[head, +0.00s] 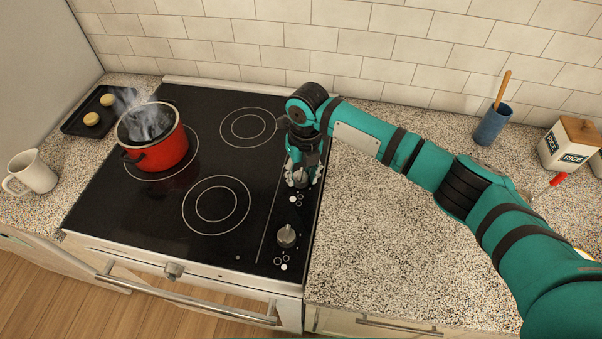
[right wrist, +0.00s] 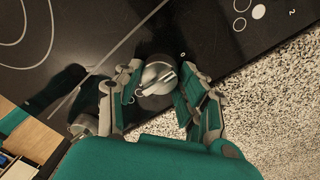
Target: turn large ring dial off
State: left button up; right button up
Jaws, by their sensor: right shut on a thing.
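The black glass cooktop (head: 120,205) has a strip of dials along its right side. My right gripper (head: 302,174) comes down from above on the rear dial (head: 300,180) of that strip. In the right wrist view this silver dial (right wrist: 157,78) sits between the two fingers of my right gripper (right wrist: 158,84), which are closed on its sides; its raised grip bar shows. A front dial (head: 286,236) stands free nearer the front edge. Ring markings are printed beside both dials, but I cannot tell which one is the large ring dial. My left gripper is not in view.
A red pot (head: 163,150) with smoke rising stands on the left burner. A dark tray (head: 88,112) and white mug (head: 32,173) are at left. A blue cup (head: 492,125) and rice box (head: 566,143) stand at the back right. The speckled counter (head: 385,235) front is clear.

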aim_at(304, 175)
jog(key=o, duration=1.1)
jog(key=shift+o, duration=0.2)
notch_tip(304, 175, up, 12)
jog(key=shift+w+d, duration=0.15)
jog(key=shift+d, duration=0.2)
